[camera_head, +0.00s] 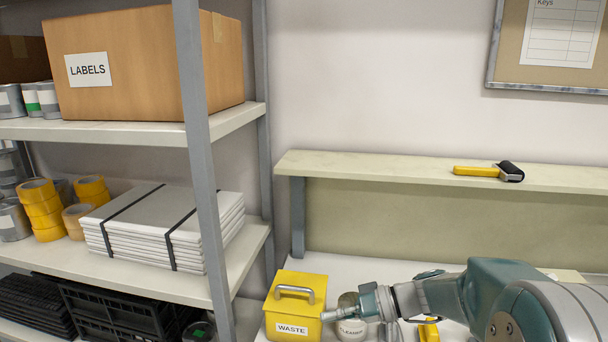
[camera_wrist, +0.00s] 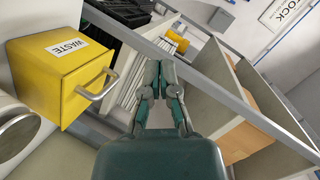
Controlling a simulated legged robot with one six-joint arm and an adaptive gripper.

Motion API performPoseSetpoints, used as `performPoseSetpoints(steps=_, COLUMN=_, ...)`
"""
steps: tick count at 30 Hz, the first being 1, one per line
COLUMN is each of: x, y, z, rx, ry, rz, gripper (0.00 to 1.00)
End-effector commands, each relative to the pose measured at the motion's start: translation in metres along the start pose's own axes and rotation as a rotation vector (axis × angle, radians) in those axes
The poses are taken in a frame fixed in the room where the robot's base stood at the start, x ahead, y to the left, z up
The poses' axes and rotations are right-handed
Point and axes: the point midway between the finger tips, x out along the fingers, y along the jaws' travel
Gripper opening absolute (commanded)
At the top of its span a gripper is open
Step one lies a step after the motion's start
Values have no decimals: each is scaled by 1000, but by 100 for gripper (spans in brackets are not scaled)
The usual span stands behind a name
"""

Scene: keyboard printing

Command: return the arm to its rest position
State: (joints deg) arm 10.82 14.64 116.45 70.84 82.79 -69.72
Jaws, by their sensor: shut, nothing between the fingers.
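My arm reaches in from the lower right of the head view and points left over the bench. My gripper (camera_head: 327,316) is at its left end, in front of the yellow waste bin and the cleaner container. In the wrist view my gripper (camera_wrist: 160,66) is shut and empty, its fingers together, pointing toward the shelf unit. It appears clear of the bin and shelf, though the exact gaps cannot be told.
The yellow waste bin (camera_head: 296,304) with a metal handle is close beside my gripper. A cleaner container (camera_head: 351,328) stands partly behind it. The grey shelf post (camera_head: 206,170) rises at left. A yellow-handled roller (camera_head: 478,171) lies on the raised ledge (camera_head: 380,169).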

Motion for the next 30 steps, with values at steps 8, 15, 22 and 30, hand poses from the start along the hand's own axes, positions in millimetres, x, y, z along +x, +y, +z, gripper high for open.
performPoseSetpoints(steps=8, x=-11, y=-43, z=68, rx=101, ry=-202, rz=341, gripper=0)
performPoseSetpoints(steps=15, x=-41, y=-60, z=119, rx=144, ry=-226, rz=684, gripper=0)
performPoseSetpoints(steps=22, x=-77, y=-70, z=154, rx=129, ry=-119, rz=1000, gripper=0)
performPoseSetpoints(steps=30, x=-111, y=-78, z=172, rx=81, ry=58, rz=1225, gripper=0)
